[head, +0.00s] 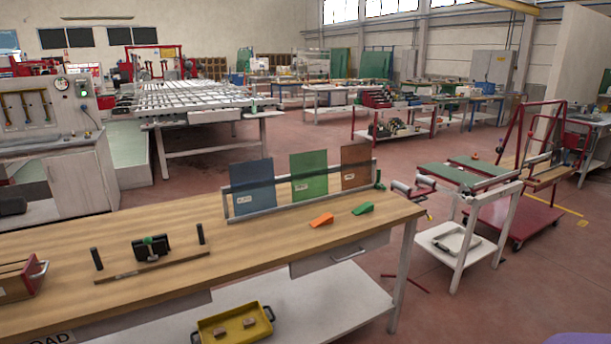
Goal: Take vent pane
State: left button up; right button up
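Three small upright panes stand in a grey rack (300,204) on the wooden workbench. They are a blue pane (252,180), a green pane (309,170) and a brown pane (355,165), from left to right. Each has a small white label, too small to read. I cannot tell which of them is the vent pane. The lower edges of the panes are partly hidden by the rack's front rail. Neither of my grippers is in view.
On the workbench (215,260) lie an orange wedge (321,220), a green wedge (363,208), a wooden fixture with black posts (150,265) and a red box (18,280). A yellow tray (235,325) is on the shelf below. A white roller stand (460,235) stands right; red floor is open beyond the bench.

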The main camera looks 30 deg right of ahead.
aim_at(308, 170)
jog(key=i+l+u, duration=0.2)
jog(key=l, duration=0.5)
jog(key=i+l+u, duration=0.15)
jog(key=l, duration=0.6)
jog(key=l+u, duration=0.2)
jog(key=l, duration=0.55)
